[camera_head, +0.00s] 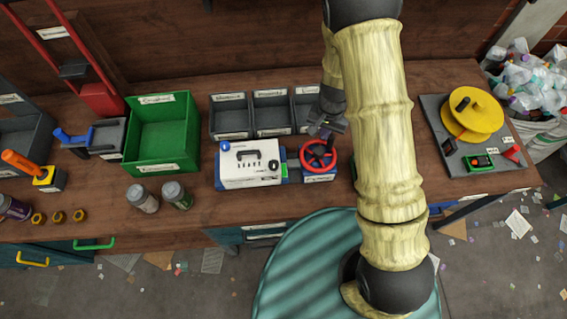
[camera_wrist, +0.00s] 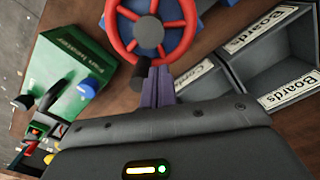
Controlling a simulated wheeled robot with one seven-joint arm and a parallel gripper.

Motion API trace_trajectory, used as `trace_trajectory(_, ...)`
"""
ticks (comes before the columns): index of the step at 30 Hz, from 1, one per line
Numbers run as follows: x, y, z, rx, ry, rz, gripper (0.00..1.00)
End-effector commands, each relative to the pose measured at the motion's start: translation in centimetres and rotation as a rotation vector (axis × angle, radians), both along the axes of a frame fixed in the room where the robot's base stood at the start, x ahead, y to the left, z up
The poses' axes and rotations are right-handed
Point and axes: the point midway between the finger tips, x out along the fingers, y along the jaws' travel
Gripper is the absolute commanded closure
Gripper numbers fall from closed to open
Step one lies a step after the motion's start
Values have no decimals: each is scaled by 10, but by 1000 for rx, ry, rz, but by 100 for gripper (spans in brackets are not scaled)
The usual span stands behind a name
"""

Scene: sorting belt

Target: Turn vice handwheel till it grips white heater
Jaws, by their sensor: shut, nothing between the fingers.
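The white heater (camera_head: 250,165) is a box with a dark top handle, sitting at the blue vice (camera_head: 292,166) on the bench. Whether the jaws touch it cannot be told. The red handwheel (camera_head: 331,159) is at the vice's right end. The wrist view shows the wheel's rim (camera_wrist: 191,42), grey hub and black crank knob (camera_wrist: 145,84). My gripper (camera_head: 324,133) is at the wheel's far side. Its purple fingers (camera_wrist: 160,70) are shut and empty, right beside the knob; contact is unclear. The heater is outside the wrist view.
Grey labelled bins (camera_head: 272,133) stand behind the vice. A green device with knobs (camera_wrist: 78,85) is close beside the wheel, mostly hidden by my arm in the head view. Two jars (camera_head: 177,196) and a green crate (camera_head: 133,148) are left; a yellow reel (camera_head: 482,118) is right.

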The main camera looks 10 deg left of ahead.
Motion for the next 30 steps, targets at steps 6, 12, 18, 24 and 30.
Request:
trace_trajectory(6,0,3,0,1,1,1,100)
trace_trajectory(12,0,4,0,1,1,1,100)
trace_trajectory(18,0,5,12,2,0,3,100)
trace_trajectory(24,0,4,29,2,0,2,100)
trace_trajectory(30,0,3,45,1,1,0,100)
